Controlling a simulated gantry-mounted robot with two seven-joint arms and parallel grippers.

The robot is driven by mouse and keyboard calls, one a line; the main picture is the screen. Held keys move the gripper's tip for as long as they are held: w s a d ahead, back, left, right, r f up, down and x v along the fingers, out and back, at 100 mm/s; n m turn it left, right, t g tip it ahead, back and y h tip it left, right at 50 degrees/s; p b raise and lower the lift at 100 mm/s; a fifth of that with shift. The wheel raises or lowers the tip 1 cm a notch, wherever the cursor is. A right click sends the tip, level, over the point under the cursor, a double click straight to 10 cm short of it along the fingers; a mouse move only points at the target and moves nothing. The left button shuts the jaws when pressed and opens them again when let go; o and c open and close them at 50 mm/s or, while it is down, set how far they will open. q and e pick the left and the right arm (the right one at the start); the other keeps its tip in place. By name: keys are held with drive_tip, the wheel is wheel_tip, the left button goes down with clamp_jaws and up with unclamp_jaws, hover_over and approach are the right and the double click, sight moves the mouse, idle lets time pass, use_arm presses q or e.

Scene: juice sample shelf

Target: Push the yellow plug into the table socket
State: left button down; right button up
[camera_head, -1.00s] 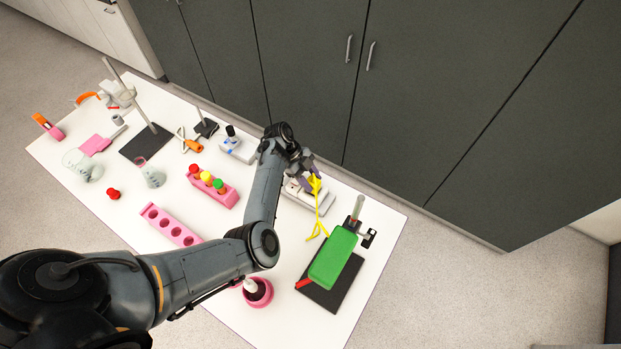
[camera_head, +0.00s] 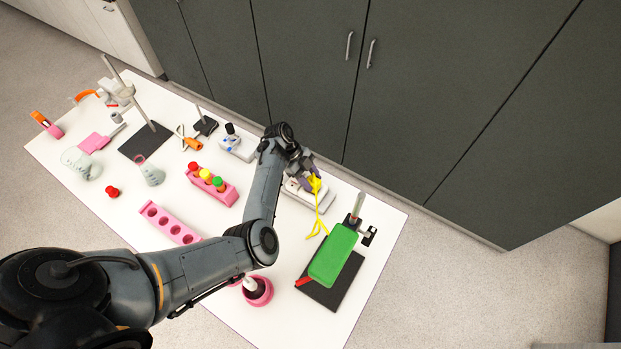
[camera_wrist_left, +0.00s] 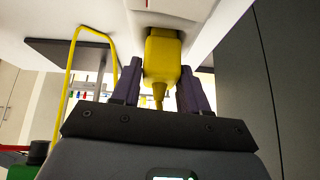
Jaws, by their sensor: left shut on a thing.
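The yellow plug (camera_wrist_left: 162,58) is between the two purple fingers of my left gripper (camera_wrist_left: 160,92), which is shut on it. In the left wrist view the plug's front end meets the white table socket (camera_wrist_left: 175,8); its pins are hidden, so I cannot tell how deep it sits. In the head view my left gripper (camera_head: 308,183) is over the white socket block (camera_head: 318,203), with the yellow plug (camera_head: 315,184) at its fingers. A yellow cord (camera_head: 318,222) trails from the plug toward the front. My right gripper is not in view.
Dark cabinets (camera_head: 420,110) rise behind the table.

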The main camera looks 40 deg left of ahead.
use_arm(q)
drive_tip(key=shift+f, duration=0.25)
idle(0.5)
drive_tip(key=shift+c, duration=2.4)
unclamp_jaws()
drive_tip(key=shift+a+r, duration=0.1)
